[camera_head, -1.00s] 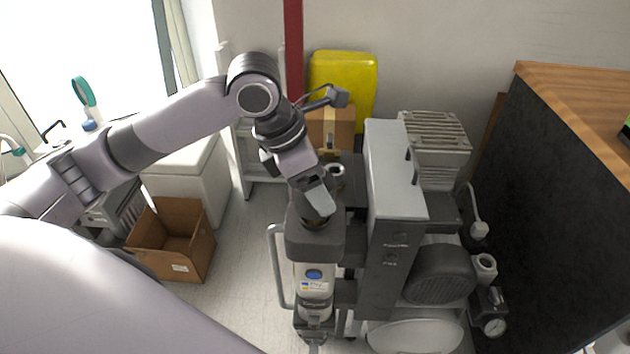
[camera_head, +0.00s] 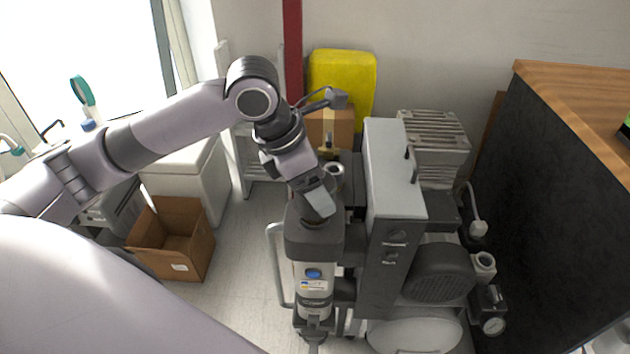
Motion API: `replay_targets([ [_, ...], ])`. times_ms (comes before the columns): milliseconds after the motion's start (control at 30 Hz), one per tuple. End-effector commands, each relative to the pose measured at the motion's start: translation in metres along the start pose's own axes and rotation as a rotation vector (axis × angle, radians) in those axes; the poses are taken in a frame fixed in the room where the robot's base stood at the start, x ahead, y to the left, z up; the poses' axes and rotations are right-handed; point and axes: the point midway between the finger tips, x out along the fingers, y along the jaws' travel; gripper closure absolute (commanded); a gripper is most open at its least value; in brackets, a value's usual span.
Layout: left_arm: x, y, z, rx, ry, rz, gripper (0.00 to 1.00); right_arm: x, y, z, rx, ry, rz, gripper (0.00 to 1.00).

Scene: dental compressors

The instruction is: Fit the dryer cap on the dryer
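The dryer (camera_head: 314,270) is the upright grey and white cylinder with a blue round label, in front of the compressor's left side. Its wide dark grey top (camera_head: 313,243) sits below my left gripper (camera_head: 319,207). My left arm reaches in from the left and the gripper points down at the dryer's top. A small dark rim shows just under the fingers; I cannot make out the dryer cap clearly. The fingers hide the contact, so I cannot tell whether they are open or shut on it. My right gripper is not in view.
The compressor cabinet (camera_head: 393,190) stands close on the dryer's right, with a ribbed motor cover (camera_head: 440,272) and a gauge (camera_head: 493,325). An open cardboard box (camera_head: 172,240) lies on the floor to the left. A dark counter (camera_head: 560,200) bounds the right side.

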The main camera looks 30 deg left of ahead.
Motion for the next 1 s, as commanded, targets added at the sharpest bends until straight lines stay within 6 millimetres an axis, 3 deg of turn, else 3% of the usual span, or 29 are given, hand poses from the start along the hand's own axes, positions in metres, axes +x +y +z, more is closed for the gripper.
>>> replay_targets([
  [867,0.03,0.0,-0.013,-0.001,0.0,0.001,0.6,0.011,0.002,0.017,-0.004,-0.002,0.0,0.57],
  [900,0.03,0.0,-0.013,-0.001,0.0,0.001,0.23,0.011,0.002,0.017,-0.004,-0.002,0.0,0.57],
  [967,0.029,0.0,-0.013,-0.001,0.0,0.001,0.03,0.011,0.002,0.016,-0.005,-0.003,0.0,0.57],
  [1000,0.029,0.0,-0.013,-0.001,0.0,0.001,0.0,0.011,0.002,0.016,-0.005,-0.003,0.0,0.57],
])
